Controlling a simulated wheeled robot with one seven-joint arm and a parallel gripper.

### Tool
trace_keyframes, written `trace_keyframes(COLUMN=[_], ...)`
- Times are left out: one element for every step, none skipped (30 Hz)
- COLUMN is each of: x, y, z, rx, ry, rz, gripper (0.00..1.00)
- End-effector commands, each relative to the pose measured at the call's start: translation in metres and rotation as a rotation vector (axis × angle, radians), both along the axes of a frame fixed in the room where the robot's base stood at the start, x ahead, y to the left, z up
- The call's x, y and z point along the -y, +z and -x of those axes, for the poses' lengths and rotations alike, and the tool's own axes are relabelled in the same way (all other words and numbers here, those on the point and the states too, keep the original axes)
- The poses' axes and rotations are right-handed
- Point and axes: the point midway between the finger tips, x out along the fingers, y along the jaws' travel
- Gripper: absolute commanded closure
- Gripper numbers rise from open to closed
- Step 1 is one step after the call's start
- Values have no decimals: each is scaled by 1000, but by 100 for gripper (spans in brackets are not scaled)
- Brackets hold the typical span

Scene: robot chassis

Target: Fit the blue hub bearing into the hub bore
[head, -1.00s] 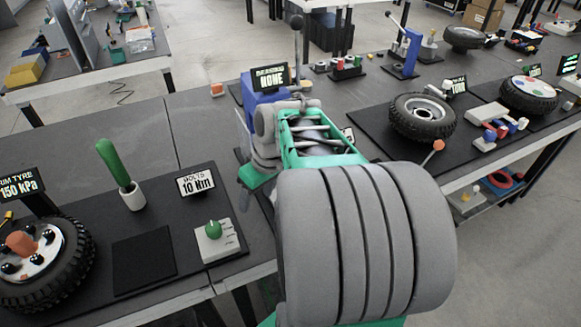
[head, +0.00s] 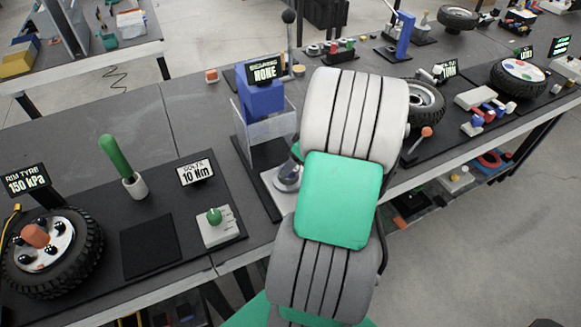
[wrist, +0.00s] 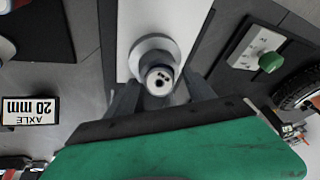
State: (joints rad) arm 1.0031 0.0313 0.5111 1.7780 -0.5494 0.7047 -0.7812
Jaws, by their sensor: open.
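The blue bearing press (head: 262,100) stands at the table's middle under a sign reading "BEARING NONE", with a clear guard below it. A round grey metal hub (head: 288,178) sits on its pale base, partly hidden by my arm. In the wrist view, the hub (wrist: 151,48) shows as a grey collar with a narrower round end. My gripper (wrist: 162,82) is open, its two dark fingers apart on either side of the hub's end; contact cannot be told. My arm hides the gripper in the head view. I cannot make out the blue hub bearing for certain.
Small red, blue and white pieces (head: 485,117) lie at the right, near tyres. A wheel (head: 45,250), a green-handled tool (head: 115,155) and a grey block with a green knob (head: 214,222) are at the left. The press lever (head: 289,35) rises behind. A black mat (head: 150,245) is bare.

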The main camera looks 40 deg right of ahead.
Motion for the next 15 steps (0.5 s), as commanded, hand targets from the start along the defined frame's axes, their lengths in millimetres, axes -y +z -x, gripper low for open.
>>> trace_keyframes(x=[0,0,0,0,0,0,0,0,0,0,0,0,0,0,0], y=[0,0,0,0,0,0,0,0,0,0,0,0,1,1,1], z=[0,0,0,0,0,0,0,0,0,0,0,0,0,0,0], rx=[0,0,0,0,0,0,0,0,0,0,0,0,0,0,0], ry=[0,0,0,0,0,0,0,0,0,0,0,0,0,0,0], rz=[0,0,0,0,0,0,0,0,0,0,0,0,0,0,0], gripper=[38,38,39,42,44,47,50,52,56,58,61,64,66,69,72])
